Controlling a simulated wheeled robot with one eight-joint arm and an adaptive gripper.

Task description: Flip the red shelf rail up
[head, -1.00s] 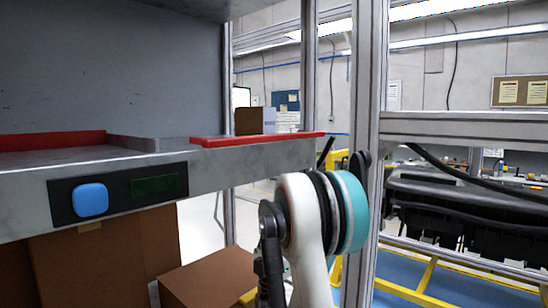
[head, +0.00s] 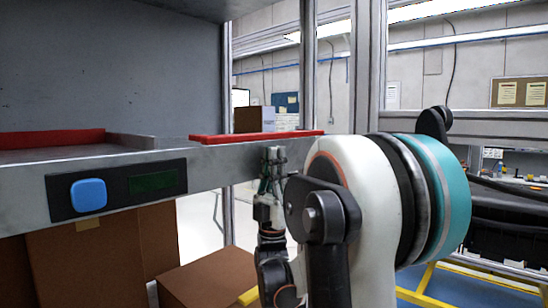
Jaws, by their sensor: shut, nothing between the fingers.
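The red shelf rail (head: 256,137) lies flat along the top front edge of the grey metal shelf (head: 225,162), toward its right end. My gripper (head: 272,155) is in front of the shelf's front face, just below the rail. It points upward with its fingers together and holds nothing. Whether the fingertips touch the rail or shelf cannot be told from this view. My arm hides the right end of the shelf front.
A blue button (head: 88,194) and a dark display (head: 153,185) are on the shelf front. Cardboard boxes (head: 205,279) stand below. A metal post (head: 368,70) rises at right.

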